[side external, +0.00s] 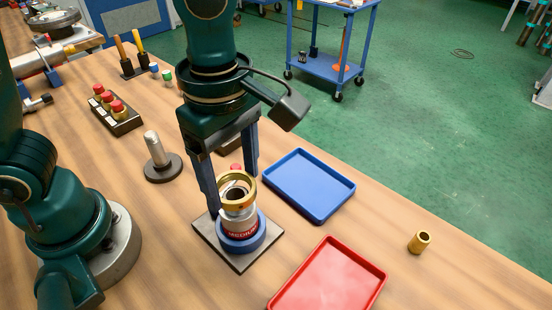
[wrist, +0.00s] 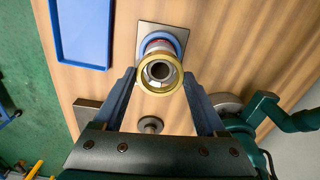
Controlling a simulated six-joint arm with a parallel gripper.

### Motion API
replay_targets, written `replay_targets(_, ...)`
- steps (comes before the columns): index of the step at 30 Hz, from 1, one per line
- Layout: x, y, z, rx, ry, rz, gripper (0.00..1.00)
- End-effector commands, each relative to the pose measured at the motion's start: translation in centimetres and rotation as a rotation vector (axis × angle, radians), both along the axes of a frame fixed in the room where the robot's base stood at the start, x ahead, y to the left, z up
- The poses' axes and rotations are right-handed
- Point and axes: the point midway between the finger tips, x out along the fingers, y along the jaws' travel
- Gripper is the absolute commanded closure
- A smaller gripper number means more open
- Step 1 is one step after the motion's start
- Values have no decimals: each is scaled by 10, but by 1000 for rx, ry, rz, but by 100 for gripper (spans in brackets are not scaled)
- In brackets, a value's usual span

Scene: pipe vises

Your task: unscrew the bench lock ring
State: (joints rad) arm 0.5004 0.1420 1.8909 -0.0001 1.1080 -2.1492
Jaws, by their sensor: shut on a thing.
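The lock ring is a brass ring (side external: 238,206) at the top of the bench vise (side external: 241,245), around a pale neck with a dark bore. The vise has a red band lettered "MEDIUM" and a blue round base on a square metal plate. My gripper (side external: 233,193) points down with its two blue fingers shut on the brass ring. In the wrist view the ring (wrist: 160,92) sits between the fingertips of my gripper (wrist: 160,76), one on each side. The ring looks slightly tilted in the side view. I cannot tell whether its thread is engaged.
A blue tray (side external: 346,188) lies right of the vise, and a red tray (side external: 381,275) in front. A small brass sleeve (side external: 419,242) stands at the far right. A metal post (side external: 156,150) on a dark base and a red-capped rack (side external: 117,120) are behind left.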

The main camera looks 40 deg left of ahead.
Motion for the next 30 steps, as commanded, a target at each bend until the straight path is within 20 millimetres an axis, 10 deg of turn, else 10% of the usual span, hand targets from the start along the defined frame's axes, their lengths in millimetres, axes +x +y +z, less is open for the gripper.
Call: replay_targets(30, -1, 0, 27, 0, 0, -25, 93)
